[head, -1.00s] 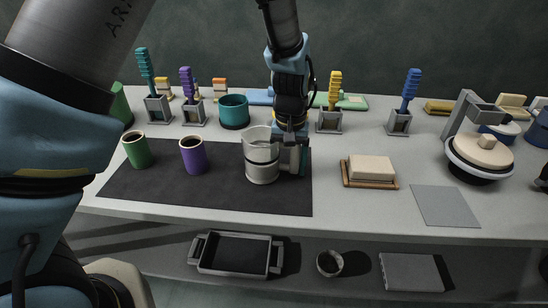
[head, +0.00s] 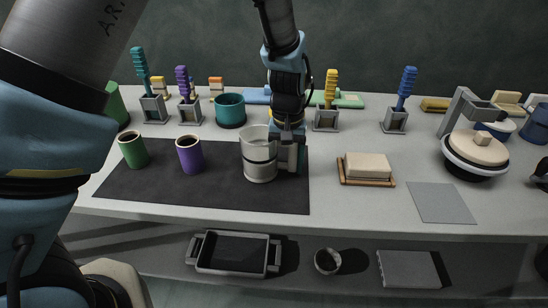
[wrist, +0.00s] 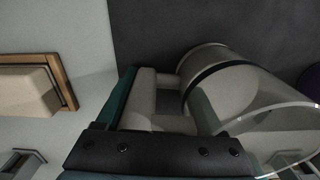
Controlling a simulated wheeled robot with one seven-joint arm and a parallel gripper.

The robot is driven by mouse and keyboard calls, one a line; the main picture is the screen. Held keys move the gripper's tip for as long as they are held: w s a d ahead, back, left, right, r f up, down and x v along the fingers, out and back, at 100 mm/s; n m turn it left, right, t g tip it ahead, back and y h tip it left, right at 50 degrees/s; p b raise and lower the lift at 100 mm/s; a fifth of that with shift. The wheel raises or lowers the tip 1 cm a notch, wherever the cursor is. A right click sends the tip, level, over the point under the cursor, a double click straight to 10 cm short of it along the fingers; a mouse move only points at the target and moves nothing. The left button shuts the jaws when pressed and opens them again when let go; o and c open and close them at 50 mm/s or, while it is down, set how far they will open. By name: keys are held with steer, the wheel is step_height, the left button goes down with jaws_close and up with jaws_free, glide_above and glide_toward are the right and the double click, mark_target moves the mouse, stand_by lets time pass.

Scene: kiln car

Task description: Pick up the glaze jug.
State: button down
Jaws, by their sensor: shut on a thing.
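The glaze jug (head: 258,155) is pale grey with a dark band. It is upright over the right part of the dark mat (head: 215,196), with its handle to the right. My gripper (head: 289,152) comes down from above on the jug's right side and is shut on its handle. In the wrist view the jug (wrist: 240,88) lies to the right, with its handle running to my gripper (wrist: 150,105). Whether the jug's base touches the mat cannot be told.
A purple cup (head: 191,157) and a green cup (head: 133,152) stand left of the jug. A teal pot (head: 230,113) and a yellow brush in a holder (head: 326,121) are behind. A pale block on a wooden tray (head: 367,169) is to the right. The mat's front is clear.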

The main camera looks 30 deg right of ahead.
step_height(320, 180, up, 10)
steer(key=shift+b, duration=0.8)
steer(key=c, duration=0.6)
jaws_free()
jaws_close()
